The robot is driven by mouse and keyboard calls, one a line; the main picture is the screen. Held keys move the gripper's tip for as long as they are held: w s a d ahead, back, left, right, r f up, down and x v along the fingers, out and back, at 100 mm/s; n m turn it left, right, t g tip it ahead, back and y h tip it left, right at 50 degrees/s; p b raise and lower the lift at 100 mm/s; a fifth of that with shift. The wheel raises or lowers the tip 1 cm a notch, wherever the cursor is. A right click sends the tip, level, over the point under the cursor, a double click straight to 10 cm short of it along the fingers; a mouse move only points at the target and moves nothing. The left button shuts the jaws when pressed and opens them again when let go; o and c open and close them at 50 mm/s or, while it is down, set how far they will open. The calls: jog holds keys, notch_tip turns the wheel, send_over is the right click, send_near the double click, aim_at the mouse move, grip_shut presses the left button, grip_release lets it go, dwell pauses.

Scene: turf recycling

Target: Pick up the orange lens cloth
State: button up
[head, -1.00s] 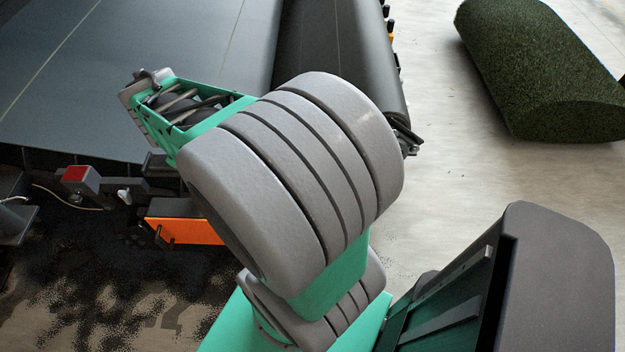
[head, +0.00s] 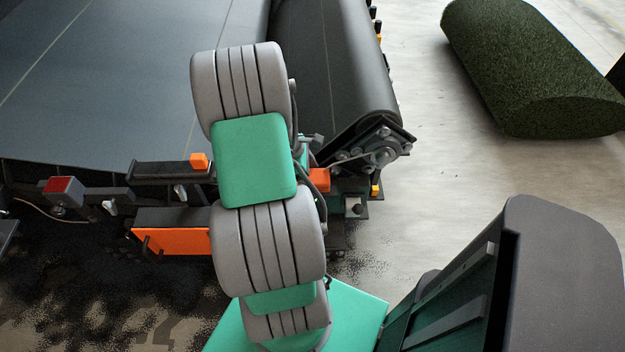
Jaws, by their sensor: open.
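I cannot make out an orange lens cloth for certain in the head view. Small orange pieces show on the machine's near edge: one left of my arm (head: 200,161) and one just right of it (head: 319,180). Both look like stiff blocks rather than cloth. My arm rises through the middle of the view, with grey ribbed joints and green links. My gripper does not show; the upper arm links likely hide it, so its fingers and anything near them cannot be seen.
A wide dark conveyor belt (head: 110,85) fills the upper left, with its end roller assembly (head: 375,150) at right. An orange panel (head: 185,241) sits below the belt edge. A turf roll (head: 530,70) lies at upper right. Pale floor (head: 440,180) between is clear.

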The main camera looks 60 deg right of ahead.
aim_at(317, 176)
jog(key=shift+f, duration=0.25)
dwell(0.4)
jog(key=shift+c, duration=0.2)
jog(key=c, duration=1.4)
jog(key=shift+r, duration=0.1)
notch_tip(317, 176, up, 4)
jog(key=shift+w+f, duration=0.1)
jog(key=s+a+r+p, duration=0.1)
jog(key=s+a+r, duration=0.2)
jog(key=a, duration=0.3)
jog(key=s+a+r+p, duration=0.1)
jog(key=s+a+r, duration=0.2)
jog(key=a+r, duration=0.3)
jog(key=shift+s+a+r, duration=0.25)
